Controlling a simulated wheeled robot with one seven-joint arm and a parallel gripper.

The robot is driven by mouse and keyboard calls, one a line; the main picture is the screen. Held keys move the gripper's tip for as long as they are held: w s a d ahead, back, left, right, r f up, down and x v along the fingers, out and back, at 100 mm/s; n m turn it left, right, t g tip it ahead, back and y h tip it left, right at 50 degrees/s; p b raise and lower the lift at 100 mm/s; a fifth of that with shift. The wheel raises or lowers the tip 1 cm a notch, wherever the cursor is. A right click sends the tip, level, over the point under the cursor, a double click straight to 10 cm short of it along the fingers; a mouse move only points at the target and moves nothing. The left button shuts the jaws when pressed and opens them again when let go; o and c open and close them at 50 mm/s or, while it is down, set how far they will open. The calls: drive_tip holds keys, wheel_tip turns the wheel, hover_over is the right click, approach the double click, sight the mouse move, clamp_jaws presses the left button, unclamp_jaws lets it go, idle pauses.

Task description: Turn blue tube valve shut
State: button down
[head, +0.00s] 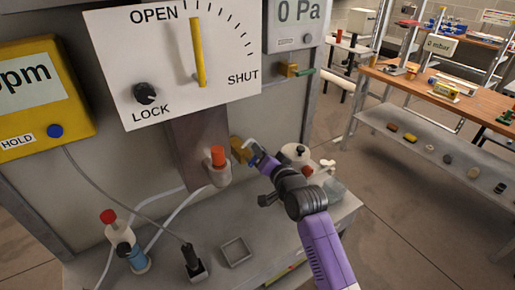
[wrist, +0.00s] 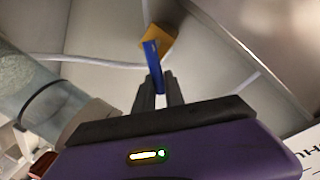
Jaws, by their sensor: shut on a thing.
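The blue tube valve has a brass-yellow body (head: 239,149) on the grey unit's front and a blue handle (head: 255,153). In the wrist view the blue handle (wrist: 152,62) runs from the yellow body (wrist: 159,41) down between my fingertips. My gripper (head: 263,163) reaches in from the lower right and is shut on the blue handle; it also shows in the wrist view (wrist: 158,88). The handle's far end is hidden between the fingers.
A dial panel (head: 225,70) with a yellow pointer, OPEN and SHUT marks and a black knob hangs above. An orange-capped fitting (head: 217,160) is just left of the valve. A green-handled valve (head: 290,70) is higher right. A cluttered shelf (head: 290,235) lies below.

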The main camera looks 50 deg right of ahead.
drive_tip(key=shift+s+d+f+m+y+p, duration=0.1)
drive_tip(key=shift+d+f+m+y+p, duration=0.35)
drive_tip(key=shift+m, duration=0.8)
drive_tip(key=shift+s+d+f+m+y, duration=0.1)
drive_tip(key=shift+f+m+y, duration=0.1)
drive_tip(key=shift+f+m, duration=0.75)
drive_tip(key=shift+s+d+f+m+y+p, duration=0.1)
drive_tip(key=shift+d+f+m+y+p, duration=0.2)
drive_tip(key=shift+m, duration=1.2)
drive_tip(key=shift+f, duration=0.1)
drive_tip(key=c, duration=1.4)
unclamp_jaws()
drive_tip(key=b+v, duration=0.1)
drive_tip(key=v, duration=0.6)
drive_tip(key=shift+s, duration=0.35)
drive_tip(key=shift+a, duration=0.1)
